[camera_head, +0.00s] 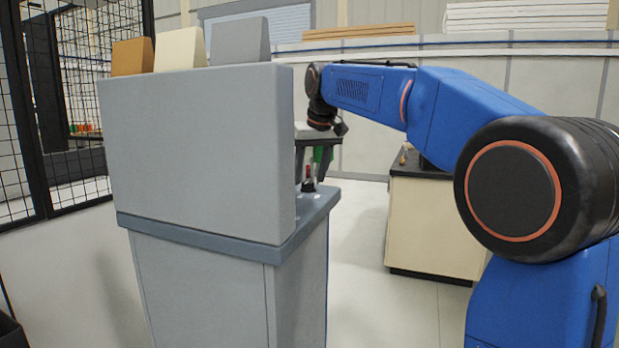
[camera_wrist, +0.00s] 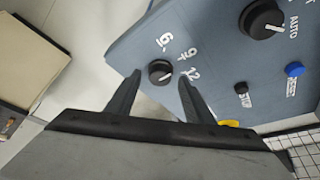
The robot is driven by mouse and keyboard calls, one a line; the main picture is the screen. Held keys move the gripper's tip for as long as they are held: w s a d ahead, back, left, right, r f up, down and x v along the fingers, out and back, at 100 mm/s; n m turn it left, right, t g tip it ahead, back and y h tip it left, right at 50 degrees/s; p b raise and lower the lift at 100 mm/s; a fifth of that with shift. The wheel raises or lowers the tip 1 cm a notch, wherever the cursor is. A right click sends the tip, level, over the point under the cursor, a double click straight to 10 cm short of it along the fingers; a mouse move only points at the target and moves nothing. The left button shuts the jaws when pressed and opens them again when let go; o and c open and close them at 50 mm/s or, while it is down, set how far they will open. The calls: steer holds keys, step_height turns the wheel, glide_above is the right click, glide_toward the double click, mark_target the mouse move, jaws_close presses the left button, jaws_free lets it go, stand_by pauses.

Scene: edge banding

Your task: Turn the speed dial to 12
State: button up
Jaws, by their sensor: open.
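The speed dial (camera_wrist: 159,71) is a small black round knob on the blue-grey panel (camera_wrist: 200,60), with white marks 6, 9 and 12 printed around it. It has a white pointer line, but I cannot tell exactly which mark it points at. My gripper (camera_wrist: 160,77) is open, with one finger on each side of the dial in the wrist view. The fingers appear apart from the knob; their height above the panel is unclear. In the head view my gripper (camera_head: 317,160) is over the right side of the grey cabinet (camera_head: 200,150), partly hidden.
A larger black AUTO knob (camera_wrist: 262,19), a black STOP button (camera_wrist: 241,88) and a blue button (camera_wrist: 295,69) share the panel. A yellow part (camera_wrist: 229,123) shows near the right finger. A cream cabinet (camera_head: 435,225) stands right of the machine, with open floor between.

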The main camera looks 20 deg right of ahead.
steer(key=shift+w+f, duration=0.2)
steer(key=shift+f, duration=0.35)
steer(key=c, duration=1.1)
steer(key=shift+o, duration=0.3)
steer(key=shift+a+m, duration=0.1)
steer(key=shift+m, duration=0.2)
steer(key=m+h, duration=0.1)
steer(key=m, duration=0.2)
steer(key=shift+a, duration=0.2)
steer(key=shift+w+a+m+g+h, duration=0.15)
steer(key=shift+m+h, duration=0.4)
steer(key=shift+m, duration=0.8)
steer(key=shift+s+m+g+h, duration=0.1)
steer(key=shift+m+g+h, duration=0.3)
steer(key=shift+m, duration=0.95)
steer(key=shift+h, duration=0.25)
